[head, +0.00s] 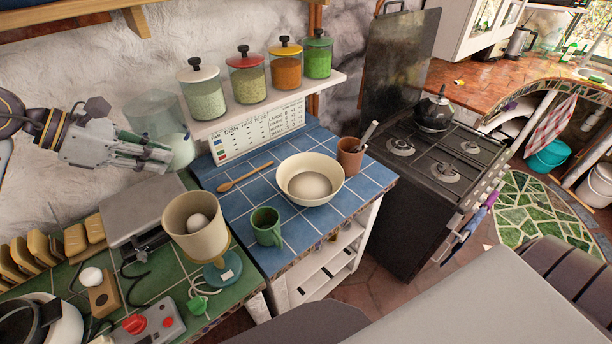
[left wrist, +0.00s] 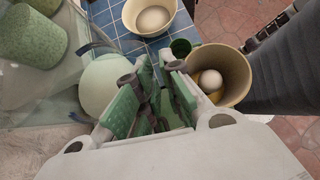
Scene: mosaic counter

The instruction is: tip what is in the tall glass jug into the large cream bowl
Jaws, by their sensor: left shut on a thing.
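The tall glass jug (head: 145,108) is clear and hard to see against the pale wall, above the counter's back left. A pale rounded thing (head: 182,151) shows in its lower part. My left gripper (head: 165,160) is shut at the jug's side. In the left wrist view the glass (left wrist: 55,105) fills the left side, with a pale green round shape (left wrist: 103,88) behind or inside it. The jug's exact tilt is unclear. The large cream bowl (head: 310,202) stands right of the jug on blue tiles; a round pale shape shows inside it. My right gripper is not in view.
A beige container (head: 190,240) holding a white ball stands on a blue-green base, nearer than the bowl. A green mug (head: 267,228), wooden spoon (head: 245,177) and brown utensil pot (head: 350,155) surround the bowl. A shelf (head: 260,108) with several jars is above.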

